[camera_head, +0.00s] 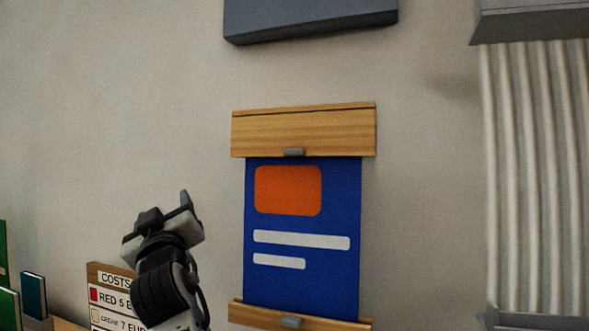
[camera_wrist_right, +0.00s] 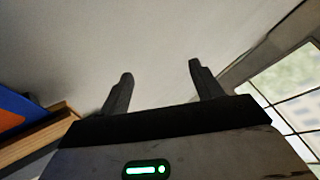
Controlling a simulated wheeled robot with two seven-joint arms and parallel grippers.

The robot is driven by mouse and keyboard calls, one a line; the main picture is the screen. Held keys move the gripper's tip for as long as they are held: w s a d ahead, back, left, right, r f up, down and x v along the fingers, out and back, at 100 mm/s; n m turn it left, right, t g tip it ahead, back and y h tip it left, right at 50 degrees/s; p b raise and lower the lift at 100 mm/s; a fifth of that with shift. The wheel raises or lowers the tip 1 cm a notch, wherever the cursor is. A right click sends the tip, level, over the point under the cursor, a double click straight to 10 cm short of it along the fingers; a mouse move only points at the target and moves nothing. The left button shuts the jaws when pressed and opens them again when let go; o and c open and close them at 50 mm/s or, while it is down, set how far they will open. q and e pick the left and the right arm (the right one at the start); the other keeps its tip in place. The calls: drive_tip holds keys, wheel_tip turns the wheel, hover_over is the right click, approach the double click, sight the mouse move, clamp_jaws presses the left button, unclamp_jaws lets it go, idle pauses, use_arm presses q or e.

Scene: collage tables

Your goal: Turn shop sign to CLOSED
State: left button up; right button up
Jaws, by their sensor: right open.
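No sign reading OPEN or CLOSED shows in either view. My right gripper (camera_head: 167,208) is raised in front of the pale wall, left of a blue poster in the head view. In the right wrist view its two dark fingers (camera_wrist_right: 160,72) stand apart with nothing between them, facing bare wall. My left gripper is out of view.
The blue poster (camera_head: 303,235) hangs between wooden bars (camera_head: 300,132). A price board headed COSTS (camera_head: 104,282) and books (camera_head: 33,295) are at lower left. A grey box (camera_head: 310,18) is above, and a ribbed white panel (camera_head: 535,180) at right. The wrist view shows a paned window (camera_wrist_right: 280,95).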

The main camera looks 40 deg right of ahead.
drive_tip(key=s+d+r+m+h, duration=0.1)
drive_tip(key=s+r+m+h, duration=0.25)
drive_tip(key=r, duration=0.75)
drive_tip(key=s+d+r+m+h, duration=0.2)
drive_tip(key=s+r+h, duration=0.3)
drive_tip(key=r, duration=0.6)
drive_tip(key=s+d+r+m+g+h, duration=0.1)
drive_tip(key=s+r+m+g+h, duration=0.75)
drive_tip(key=s+r, duration=0.6)
use_arm(q)
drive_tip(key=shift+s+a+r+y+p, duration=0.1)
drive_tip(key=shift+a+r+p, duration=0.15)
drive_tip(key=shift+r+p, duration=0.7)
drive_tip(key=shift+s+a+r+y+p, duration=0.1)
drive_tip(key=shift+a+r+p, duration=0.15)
drive_tip(key=shift+p, duration=1.4)
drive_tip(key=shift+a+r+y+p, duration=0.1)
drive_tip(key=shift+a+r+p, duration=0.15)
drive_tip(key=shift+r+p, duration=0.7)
use_arm(e)
drive_tip(key=x, duration=1.6)
drive_tip(key=shift+w+d+m+y+p, duration=0.3)
drive_tip(key=shift+m+p, duration=0.05)
drive_tip(key=shift+m, duration=0.05)
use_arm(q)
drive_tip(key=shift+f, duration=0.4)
use_arm(e)
drive_tip(key=shift+f, duration=0.2)
